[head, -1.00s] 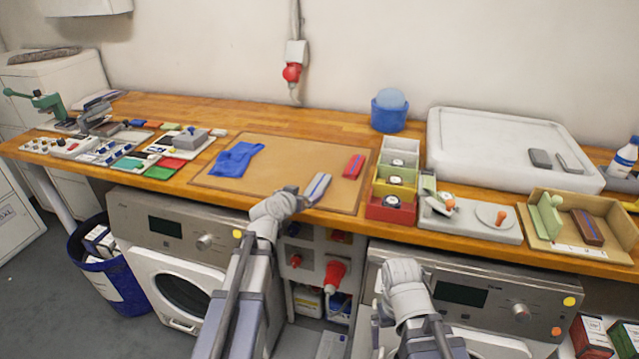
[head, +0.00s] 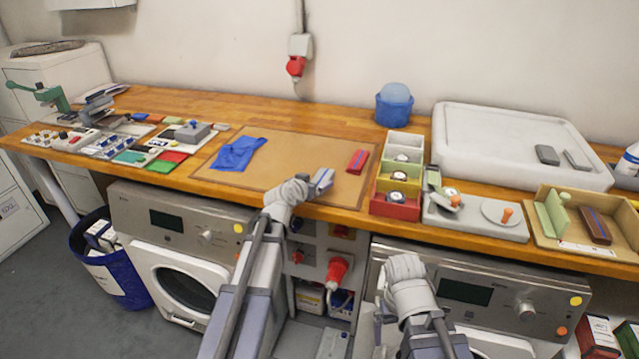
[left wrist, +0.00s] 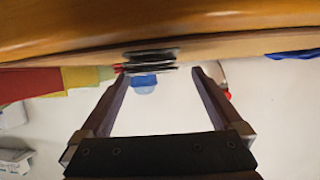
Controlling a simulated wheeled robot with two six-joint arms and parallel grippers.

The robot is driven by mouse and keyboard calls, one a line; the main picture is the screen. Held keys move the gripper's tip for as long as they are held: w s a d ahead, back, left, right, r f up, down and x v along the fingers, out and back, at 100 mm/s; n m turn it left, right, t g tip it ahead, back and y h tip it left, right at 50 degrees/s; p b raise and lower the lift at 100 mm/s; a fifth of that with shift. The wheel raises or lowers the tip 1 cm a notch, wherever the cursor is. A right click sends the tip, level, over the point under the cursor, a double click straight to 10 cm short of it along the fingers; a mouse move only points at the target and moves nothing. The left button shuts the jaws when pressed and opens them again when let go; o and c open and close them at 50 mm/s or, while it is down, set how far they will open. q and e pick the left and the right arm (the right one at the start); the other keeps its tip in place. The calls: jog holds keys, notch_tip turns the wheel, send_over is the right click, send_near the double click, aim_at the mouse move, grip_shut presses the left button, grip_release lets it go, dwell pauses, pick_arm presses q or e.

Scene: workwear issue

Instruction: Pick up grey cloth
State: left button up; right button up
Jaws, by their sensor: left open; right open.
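The grey cloth (head: 323,180), a small folded piece with a blue stripe, lies near the front edge of the brown board, partly hidden behind my left gripper. My left gripper (head: 309,185) is open and low at the bench front, right beside the cloth. In the left wrist view, the gripper's fingers (left wrist: 162,73) stand apart. A dark, layered edge, seemingly the cloth (left wrist: 150,60), shows just beyond and between their tips; contact cannot be told. My right gripper (head: 404,268) is in front of the right machine, away from the cloth; its fingertips are hard to make out.
The brown board (head: 285,165) also bears a blue cloth (head: 238,154) and a red cloth (head: 357,161). Stacked coloured boxes (head: 395,208) stand just right of the board. The wooden bench front edge (left wrist: 60,40) is close to the left gripper.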

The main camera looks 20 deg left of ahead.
aim_at(320, 178)
pick_arm(q)
jog(key=b+x, duration=0.1)
jog(key=x, duration=0.3)
jog(key=shift+d+r, duration=0.1)
jog(key=shift+d, duration=0.1)
jog(key=shift+s, duration=0.1)
jog(key=shift+c, duration=0.2)
jog(key=c, duration=1.3)
jog(key=shift+r, duration=0.15)
notch_tip(320, 178, up, 10)
jog(key=p, duration=1)
